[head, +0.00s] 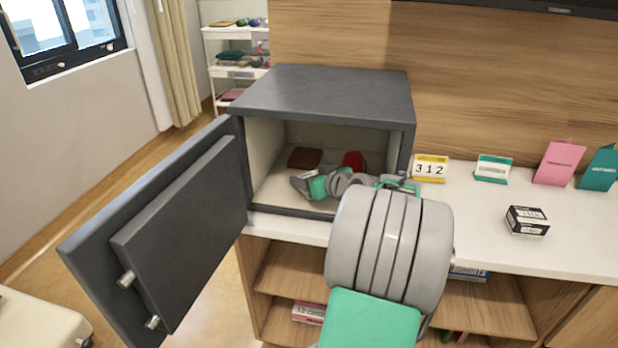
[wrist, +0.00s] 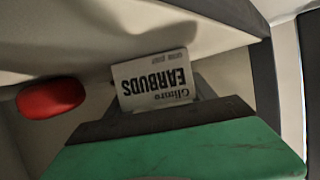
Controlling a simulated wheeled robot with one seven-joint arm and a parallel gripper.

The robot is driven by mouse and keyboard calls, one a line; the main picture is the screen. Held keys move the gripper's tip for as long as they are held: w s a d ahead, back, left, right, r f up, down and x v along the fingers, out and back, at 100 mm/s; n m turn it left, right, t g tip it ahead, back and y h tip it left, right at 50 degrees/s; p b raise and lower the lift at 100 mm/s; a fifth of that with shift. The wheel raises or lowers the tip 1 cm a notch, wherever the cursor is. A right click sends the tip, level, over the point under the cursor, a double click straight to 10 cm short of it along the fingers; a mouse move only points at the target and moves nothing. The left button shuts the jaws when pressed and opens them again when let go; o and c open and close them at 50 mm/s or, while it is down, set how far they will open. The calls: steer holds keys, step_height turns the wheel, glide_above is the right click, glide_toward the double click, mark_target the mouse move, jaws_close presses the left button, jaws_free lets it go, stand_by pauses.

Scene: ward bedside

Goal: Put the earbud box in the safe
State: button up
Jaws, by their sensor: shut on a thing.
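The grey safe (head: 320,92) stands on the white counter with its door (head: 172,235) swung wide open to the left. My gripper (head: 312,184) reaches through the opening into the safe. In the wrist view it is shut on the earbud box (wrist: 155,80), a small pale box with dark "EARBUDS" lettering that appears upside down. The box's lower part is hidden by my gripper, and I cannot make the box out in the head view. Whether it touches the safe floor (head: 272,188) is unclear.
Inside the safe lie a brown flat item (head: 305,157) and a red rounded item (head: 353,160), also in the wrist view (wrist: 50,98).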

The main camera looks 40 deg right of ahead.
steer(key=o, duration=1.6)
steer(key=shift+f, duration=0.1)
steer(key=shift+c, duration=0.2)
steer(key=shift+s+r+p, duration=0.15)
steer(key=shift+r+p, duration=0.15)
steer(key=p+v, duration=0.1)
steer(key=v, duration=1)
steer(key=shift+s+a, duration=0.1)
steer(key=shift+s, duration=0.2)
